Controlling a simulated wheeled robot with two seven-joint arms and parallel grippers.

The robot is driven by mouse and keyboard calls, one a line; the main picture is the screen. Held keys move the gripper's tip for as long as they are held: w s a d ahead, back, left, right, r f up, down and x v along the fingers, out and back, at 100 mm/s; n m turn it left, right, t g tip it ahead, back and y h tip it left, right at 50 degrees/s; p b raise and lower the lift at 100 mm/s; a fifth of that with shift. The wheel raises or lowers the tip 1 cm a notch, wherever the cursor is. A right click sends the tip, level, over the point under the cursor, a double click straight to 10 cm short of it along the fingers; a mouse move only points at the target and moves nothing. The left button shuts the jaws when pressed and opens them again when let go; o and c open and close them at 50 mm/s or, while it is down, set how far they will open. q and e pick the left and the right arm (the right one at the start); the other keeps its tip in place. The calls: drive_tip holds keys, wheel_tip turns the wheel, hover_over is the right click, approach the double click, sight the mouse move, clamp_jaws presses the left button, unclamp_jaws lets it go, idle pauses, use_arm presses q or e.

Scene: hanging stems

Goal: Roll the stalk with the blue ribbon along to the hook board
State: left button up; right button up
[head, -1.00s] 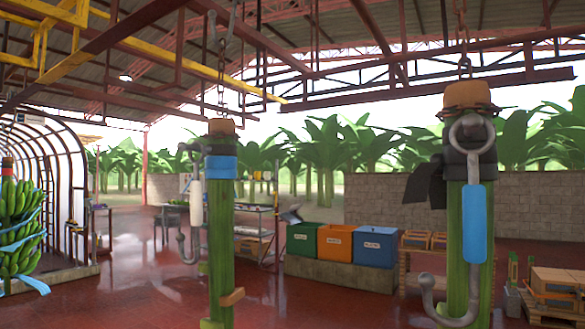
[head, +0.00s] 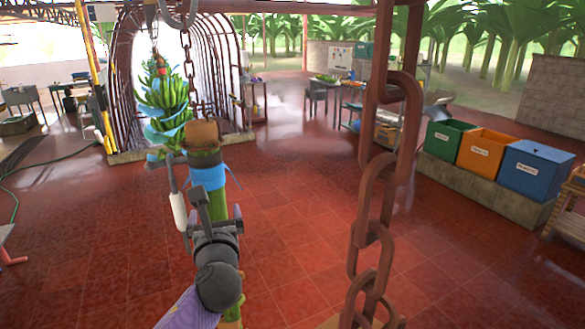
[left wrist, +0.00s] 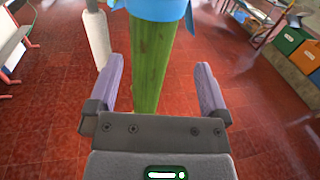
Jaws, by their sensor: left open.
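The green stalk with the blue ribbon hangs upright from a chain in the head view, with an orange-brown cap on top. Its blue ribbon (head: 207,176) is wrapped just below the cap. My left gripper (head: 211,214) is in front of the stalk and hides much of it. In the left wrist view the green stalk (left wrist: 151,60) runs between the two open fingers of my left gripper (left wrist: 158,68); contact cannot be told. The ribbon (left wrist: 157,8) is above the fingers. My right gripper is not in view. I cannot identify the hook board with certainty.
A large rusty chain (head: 385,165) hangs close on the right. A banana bunch (head: 165,103) hangs behind the stalk, before an arched frame (head: 227,62). Green (head: 447,140), orange (head: 486,148) and blue (head: 535,168) bins stand at right. The red tiled floor between is open.

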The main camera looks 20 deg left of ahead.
sight(211, 197)
use_arm(q)
drive_tip(key=x, duration=0.8)
drive_tip(key=shift+a+r, duration=0.25)
drive_tip(key=shift+a, duration=0.25)
drive_tip(key=shift+w+a, duration=0.5)
drive_tip(key=shift+a, duration=0.05)
drive_tip(key=shift+d, duration=0.1)
drive_tip(key=shift+c, duration=0.5)
clamp_jaws()
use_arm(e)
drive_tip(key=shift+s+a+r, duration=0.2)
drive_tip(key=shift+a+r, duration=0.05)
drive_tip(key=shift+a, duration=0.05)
